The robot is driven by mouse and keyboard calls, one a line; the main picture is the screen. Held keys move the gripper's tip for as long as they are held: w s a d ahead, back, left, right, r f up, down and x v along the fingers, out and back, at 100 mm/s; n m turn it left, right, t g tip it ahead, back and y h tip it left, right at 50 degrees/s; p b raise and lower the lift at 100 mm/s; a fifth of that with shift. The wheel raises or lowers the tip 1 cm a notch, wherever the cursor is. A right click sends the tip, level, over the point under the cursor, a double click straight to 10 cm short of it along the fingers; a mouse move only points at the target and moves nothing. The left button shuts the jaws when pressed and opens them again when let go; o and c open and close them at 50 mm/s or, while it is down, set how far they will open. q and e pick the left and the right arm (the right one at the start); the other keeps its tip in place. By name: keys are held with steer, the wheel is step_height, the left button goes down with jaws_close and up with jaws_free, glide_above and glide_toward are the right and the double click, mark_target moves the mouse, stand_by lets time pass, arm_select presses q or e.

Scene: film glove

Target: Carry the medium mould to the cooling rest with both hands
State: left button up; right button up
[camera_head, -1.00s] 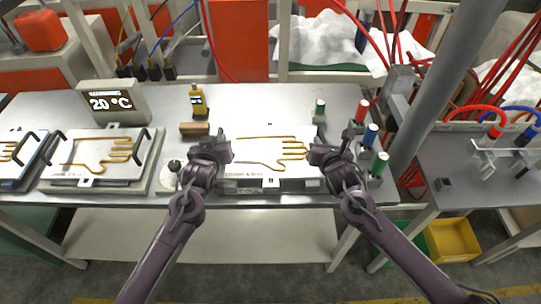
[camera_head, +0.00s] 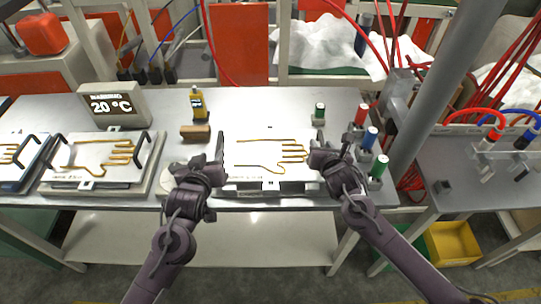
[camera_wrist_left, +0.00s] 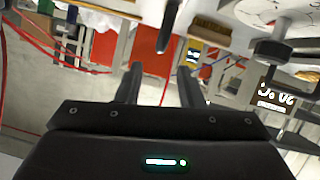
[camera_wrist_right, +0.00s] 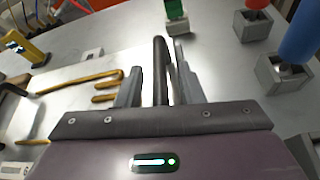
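A white mould plate (camera_head: 262,170) with a golden hand-shaped outline lies flat on low grey supports at the table's front, between my grippers. I take it as the medium mould; its label is unreadable. Its black left handle (camera_head: 220,146) stands upright and shows in the left wrist view (camera_wrist_left: 168,22). My left gripper (camera_wrist_left: 160,72) is open, its fingertips just short of that handle. My right gripper (camera_wrist_right: 157,65) is open, with the dark right handle (camera_wrist_right: 160,75) between its fingers and gaps visible. I cannot tell which support is the cooling rest.
A similar mould (camera_head: 100,158) lies on a stand to the left, below a 20 °C display (camera_head: 114,103). A brown brush (camera_head: 195,132) and yellow bottle (camera_head: 198,102) stand behind. Coloured spools, including a blue one (camera_head: 369,138), stand close to my right gripper.

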steer(key=shift+s, duration=0.15)
arm_select(q)
steer(key=v, duration=0.3)
steer(key=shift+s+r, duration=0.1)
steer(key=shift+s, duration=0.1)
arm_select(e)
steer(key=v, duration=1.1)
steer(key=shift+s+r, duration=0.2)
steer(key=shift+s, duration=0.1)
